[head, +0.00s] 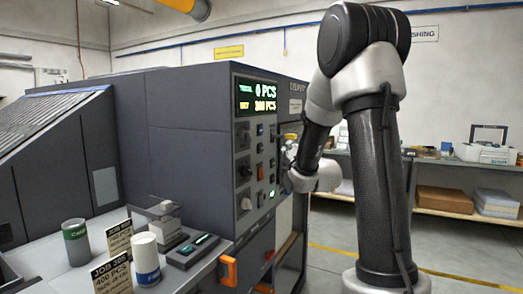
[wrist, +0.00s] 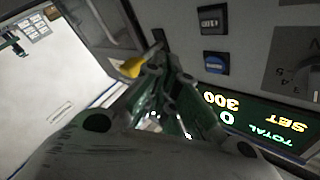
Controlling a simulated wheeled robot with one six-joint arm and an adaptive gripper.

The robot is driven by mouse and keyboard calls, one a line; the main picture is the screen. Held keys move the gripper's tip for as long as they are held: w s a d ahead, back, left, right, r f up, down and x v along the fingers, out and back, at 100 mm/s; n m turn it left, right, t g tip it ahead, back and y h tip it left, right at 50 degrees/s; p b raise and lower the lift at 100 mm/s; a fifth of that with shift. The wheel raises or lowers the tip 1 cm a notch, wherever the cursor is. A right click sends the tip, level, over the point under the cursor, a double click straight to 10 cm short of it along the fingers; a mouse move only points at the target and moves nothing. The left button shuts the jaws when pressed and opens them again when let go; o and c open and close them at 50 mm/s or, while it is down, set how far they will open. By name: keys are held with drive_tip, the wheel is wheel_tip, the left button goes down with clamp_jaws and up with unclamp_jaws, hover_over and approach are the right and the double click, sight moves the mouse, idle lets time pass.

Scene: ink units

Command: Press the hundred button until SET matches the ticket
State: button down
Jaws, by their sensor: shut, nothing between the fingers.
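The press's display (head: 257,97) reads TOTAL 0 PCS and SET 300 PCS; it also shows upside down in the wrist view (wrist: 258,122). The front ticket (head: 112,277) reads JOB 305, 400 PCS, with smaller print I cannot read. In the wrist view my gripper (wrist: 166,68) is shut and empty, close to the panel; contact with a button cannot be told.
A second ticket (head: 118,238) stands behind the first, partly covered. A green-labelled can (head: 75,243) and a white, blue-labelled can (head: 146,260) stand on the ledge by a dark tray (head: 192,250). An orange handle (head: 228,271) sticks out below the panel. Shelves with boxes stand at right.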

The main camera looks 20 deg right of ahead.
drive_tip(key=w+a, duration=0.4)
drive_tip(key=w, duration=0.1)
drive_tip(key=shift+w, duration=0.15)
drive_tip(key=shift+a, duration=0.1)
idle(1.3)
drive_tip(key=shift+w+a, duration=0.2)
drive_tip(key=shift+w, duration=0.1)
drive_tip(key=shift+w+a, duration=0.3)
drive_tip(key=shift+w, duration=0.1)
idle(0.8)
drive_tip(key=shift+s+d, duration=0.55)
drive_tip(key=shift+s, duration=0.15)
drive_tip(key=s+d, duration=0.1)
drive_tip(key=s, duration=0.1)
drive_tip(key=s+d, duration=0.2)
idle(0.6)
